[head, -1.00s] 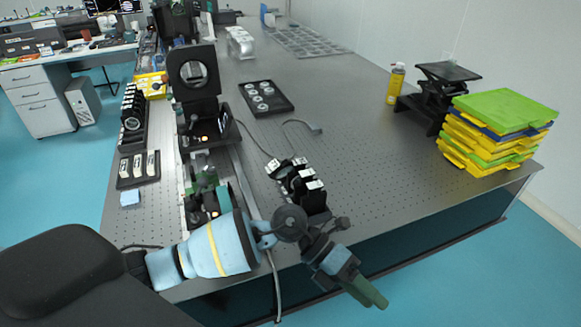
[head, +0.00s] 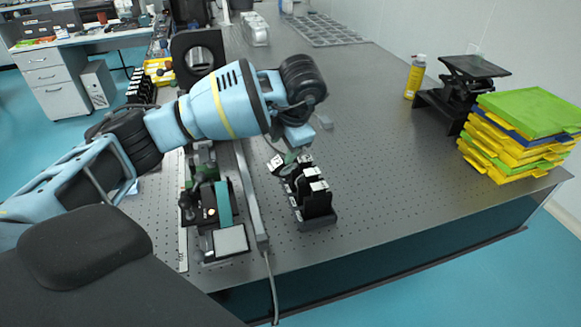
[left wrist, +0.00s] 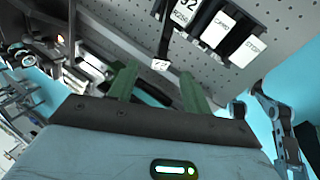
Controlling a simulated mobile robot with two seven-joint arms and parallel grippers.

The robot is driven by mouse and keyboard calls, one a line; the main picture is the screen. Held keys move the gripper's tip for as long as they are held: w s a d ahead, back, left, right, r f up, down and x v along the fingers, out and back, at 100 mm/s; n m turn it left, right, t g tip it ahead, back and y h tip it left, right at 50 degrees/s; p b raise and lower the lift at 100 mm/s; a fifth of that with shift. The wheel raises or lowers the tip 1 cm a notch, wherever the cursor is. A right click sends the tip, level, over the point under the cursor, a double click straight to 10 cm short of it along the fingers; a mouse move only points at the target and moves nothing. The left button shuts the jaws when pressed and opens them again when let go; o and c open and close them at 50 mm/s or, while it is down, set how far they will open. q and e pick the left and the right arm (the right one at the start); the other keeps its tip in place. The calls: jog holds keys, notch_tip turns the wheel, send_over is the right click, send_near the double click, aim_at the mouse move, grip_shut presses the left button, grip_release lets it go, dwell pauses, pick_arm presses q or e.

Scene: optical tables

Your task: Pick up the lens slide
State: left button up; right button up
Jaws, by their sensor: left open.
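A black rack (head: 318,222) holds several upright black slides with white labels, near the front of the table in the head view. In the left wrist view a row of labelled black slides (left wrist: 218,31) shows at the top right. A black piece with a small white label (left wrist: 160,65) lies ahead between my fingertips; its lettering is too small to read. I cannot tell for sure which slide is the lens slide. My left gripper (head: 289,160) is open and empty, with green fingers just above the rack's far left end; it also shows in the left wrist view (left wrist: 159,88). My right gripper is out of view.
A rail (head: 250,200) and optical mounts (head: 205,205) stand left of the rack. The tabletop between is clear.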

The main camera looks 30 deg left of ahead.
aim_at(279, 159)
pick_arm(q)
jog(key=shift+x, duration=3.85)
jog(key=shift+s+d, duration=0.1)
jog(key=shift+s, duration=0.05)
grip_shut()
